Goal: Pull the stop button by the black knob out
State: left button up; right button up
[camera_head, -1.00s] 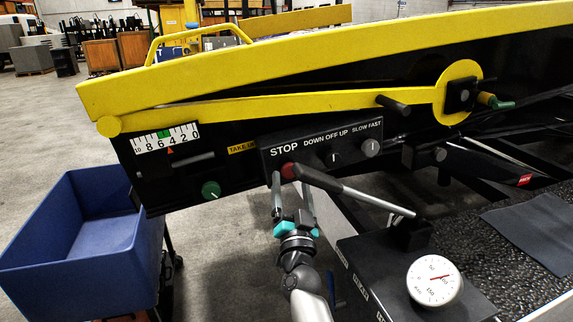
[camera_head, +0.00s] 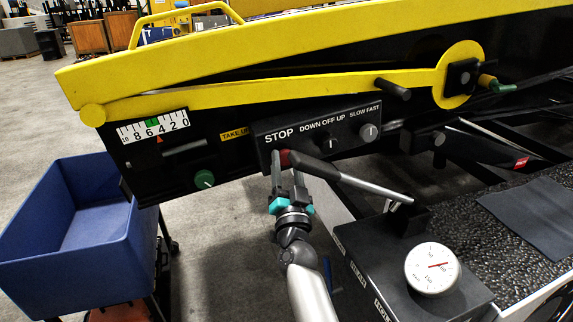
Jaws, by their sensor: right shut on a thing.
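The red stop button (camera_head: 285,158) sits under the word STOP on the black control panel (camera_head: 262,130). The black knob (camera_head: 330,141) under DOWN OFF UP is to its right. My right gripper (camera_head: 284,161) reaches up from below and is shut on the stop button, a finger on each side. The fingers hide much of the button, so how far out it stands cannot be told. My left gripper is not in view.
A lever with a black grip (camera_head: 316,167) passes close to the right of my right gripper. A grey knob (camera_head: 369,132) is further right on the panel. A dial gauge (camera_head: 432,268) stands at lower right and a blue bin (camera_head: 100,247) at left.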

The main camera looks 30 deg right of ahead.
grip_shut()
dwell(0.3)
jog(key=shift+s+a+f+p, duration=0.1)
jog(key=shift+s+a+p, duration=0.05)
jog(key=shift+s+p, duration=0.6)
jog(key=shift+o, duration=1.2)
grip_release()
jog(key=o, duration=0.3)
jog(key=shift+s, duration=0.2)
jog(key=shift+o, duration=0.8)
jog(key=shift+w, duration=0.1)
